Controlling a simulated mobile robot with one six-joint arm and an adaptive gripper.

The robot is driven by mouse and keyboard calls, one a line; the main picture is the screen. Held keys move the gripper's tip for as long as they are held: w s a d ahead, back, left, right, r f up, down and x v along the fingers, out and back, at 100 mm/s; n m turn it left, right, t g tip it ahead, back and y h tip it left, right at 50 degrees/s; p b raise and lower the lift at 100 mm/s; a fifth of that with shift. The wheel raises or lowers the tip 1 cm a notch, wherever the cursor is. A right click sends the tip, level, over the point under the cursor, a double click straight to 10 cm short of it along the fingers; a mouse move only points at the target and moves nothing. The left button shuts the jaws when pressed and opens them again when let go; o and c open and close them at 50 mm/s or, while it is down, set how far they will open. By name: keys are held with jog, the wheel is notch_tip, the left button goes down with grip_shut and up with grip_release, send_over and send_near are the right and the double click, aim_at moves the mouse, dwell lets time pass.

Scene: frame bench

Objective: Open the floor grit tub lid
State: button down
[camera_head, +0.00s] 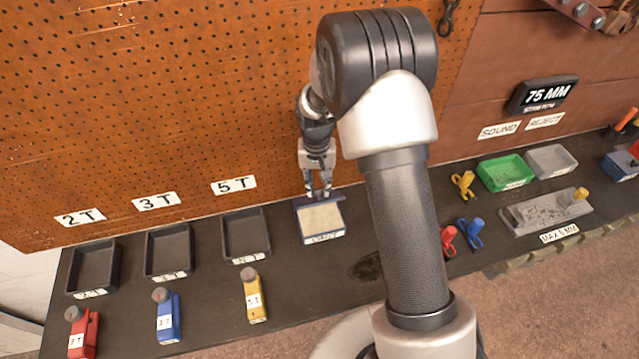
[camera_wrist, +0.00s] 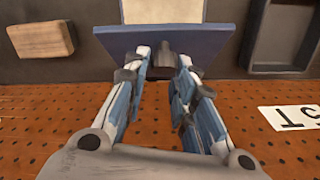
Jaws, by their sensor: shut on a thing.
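The grit tub (camera_head: 320,222) is a small box on the bench with a label on its front. Its pale, sandy inside shows from above. Its dark blue lid (camera_head: 302,202) stands raised along the tub's back edge, beside the pegboard. In the wrist view the lid (camera_wrist: 120,42) is a broad blue plate with a grey knob (camera_wrist: 165,54) on it. My gripper (camera_head: 320,193) is behind the tub, its fingers closed about the knob. In the wrist view the gripper (camera_wrist: 165,62) has a finger on each side of the knob. The lid's hinge is hidden.
The pegboard (camera_head: 200,120) rises close behind my gripper. Black trays, one of them the 5T tray (camera_head: 246,258), stand left of the tub. Red, blue and yellow tools (camera_head: 255,300) lie in front. Green (camera_head: 506,187) and grey (camera_head: 551,176) trays stand at the right.

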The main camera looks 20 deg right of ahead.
jog(key=shift+w+a, duration=0.25)
jog(key=shift+w, duration=0.15)
jog(key=c, duration=1.8)
grip_release()
jog(key=shift+o, duration=1.3)
jog(key=shift+w+a+f, duration=0.15)
jog(key=shift+w, duration=0.1)
jog(key=shift+o, duration=0.9)
jog(key=shift+s, duration=0.2)
